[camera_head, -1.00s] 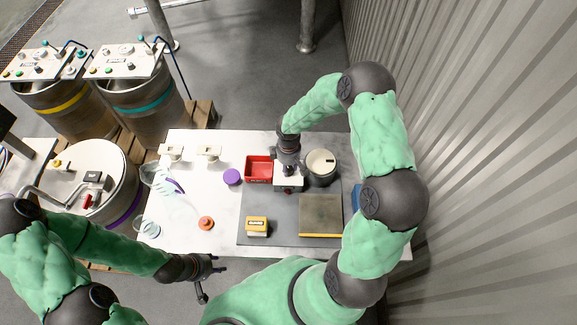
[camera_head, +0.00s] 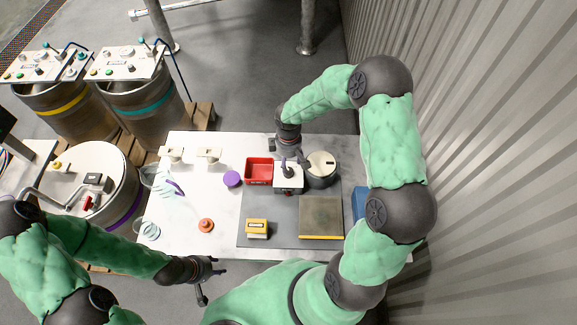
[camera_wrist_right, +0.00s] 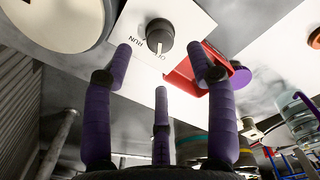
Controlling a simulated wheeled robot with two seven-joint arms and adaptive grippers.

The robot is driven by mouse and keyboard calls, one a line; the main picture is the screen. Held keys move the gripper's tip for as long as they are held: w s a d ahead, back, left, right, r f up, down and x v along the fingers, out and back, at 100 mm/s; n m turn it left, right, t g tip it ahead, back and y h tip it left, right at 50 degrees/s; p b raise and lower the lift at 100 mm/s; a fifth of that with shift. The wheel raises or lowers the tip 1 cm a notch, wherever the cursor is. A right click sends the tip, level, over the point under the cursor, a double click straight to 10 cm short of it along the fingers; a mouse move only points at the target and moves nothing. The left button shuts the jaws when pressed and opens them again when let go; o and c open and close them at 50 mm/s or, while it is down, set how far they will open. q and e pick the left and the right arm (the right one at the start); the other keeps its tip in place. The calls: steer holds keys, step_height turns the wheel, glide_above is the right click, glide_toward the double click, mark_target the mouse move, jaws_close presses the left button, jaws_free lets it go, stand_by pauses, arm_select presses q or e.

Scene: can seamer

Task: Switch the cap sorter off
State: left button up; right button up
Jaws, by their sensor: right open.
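The cap sorter is a white box (camera_head: 289,182) with a dark round knob (camera_head: 288,171) on its face, standing between a red tray and a round drum. In the right wrist view the knob (camera_wrist_right: 160,33) sits on the white panel (camera_wrist_right: 187,18), with RUN and OFF lettering below it. My right gripper (camera_head: 289,156) is open at the back edge of the box. Its purple fingers (camera_wrist_right: 161,70) are spread around the line to the knob, apart from it. My left gripper (camera_head: 212,282) is open and empty off the table's front edge.
The red tray (camera_head: 258,162) and the drum (camera_head: 321,165) flank the box closely. A corrugated wall (camera_head: 480,150) bounds the right.

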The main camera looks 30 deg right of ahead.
mark_target(288, 170)
step_height(288, 170, up, 6)
steer(key=shift+r, duration=0.15)
stand_by(0.6)
